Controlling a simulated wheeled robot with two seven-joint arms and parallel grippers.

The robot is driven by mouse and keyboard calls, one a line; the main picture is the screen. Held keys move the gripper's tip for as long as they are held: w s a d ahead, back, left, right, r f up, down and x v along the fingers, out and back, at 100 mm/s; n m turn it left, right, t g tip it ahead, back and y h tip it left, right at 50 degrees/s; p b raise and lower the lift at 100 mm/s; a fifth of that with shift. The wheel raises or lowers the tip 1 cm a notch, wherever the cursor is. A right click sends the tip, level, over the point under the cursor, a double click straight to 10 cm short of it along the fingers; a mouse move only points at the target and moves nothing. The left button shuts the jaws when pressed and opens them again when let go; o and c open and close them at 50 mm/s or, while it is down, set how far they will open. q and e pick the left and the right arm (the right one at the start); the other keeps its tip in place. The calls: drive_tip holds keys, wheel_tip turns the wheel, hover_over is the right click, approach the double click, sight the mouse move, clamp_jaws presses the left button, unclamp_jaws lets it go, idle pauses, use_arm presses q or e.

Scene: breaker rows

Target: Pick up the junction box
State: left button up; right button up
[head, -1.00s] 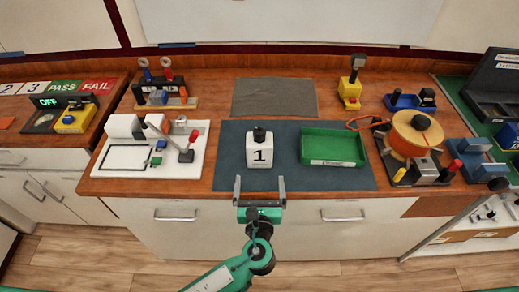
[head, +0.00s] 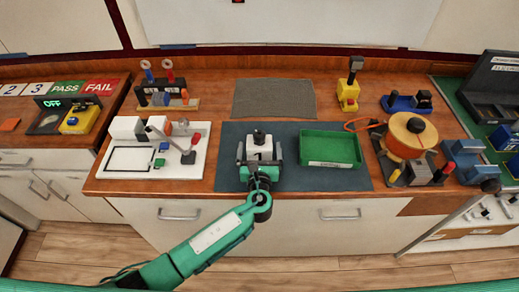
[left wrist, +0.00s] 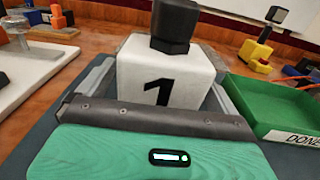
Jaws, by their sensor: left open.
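The junction box (head: 259,142) is a white block with a black "1" on its front and a black knob on top. It stands upright on the dark blue mat (head: 230,180). My left gripper (head: 259,155) is open, with one finger on each side of the box. In the left wrist view the box (left wrist: 165,75) stands between the grey fingers, and the gripper body hides its lower front. I cannot tell whether the fingers touch it. My right gripper is not in view.
A green tray (head: 330,164) labelled "DONE" sits close to the right of the box. An orange spool (head: 411,135) is at the right. A grey mat (head: 273,98) behind is bare.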

use_arm(q)
drive_tip(key=shift+w, duration=0.1)
drive_tip(key=c, duration=1.5)
wheel_tip(320, 180, up, 20)
drive_tip(key=shift+b, duration=0.35)
drive_tip(key=shift+f+b, duration=1.75)
drive_tip(key=shift+f, duration=2.25)
drive_tip(key=shift+f+b, duration=2.3)
drive_tip(key=shift+f, duration=2.75)
drive_tip(key=shift+f+b, duration=0.5)
drive_tip(key=shift+f, duration=0.2)
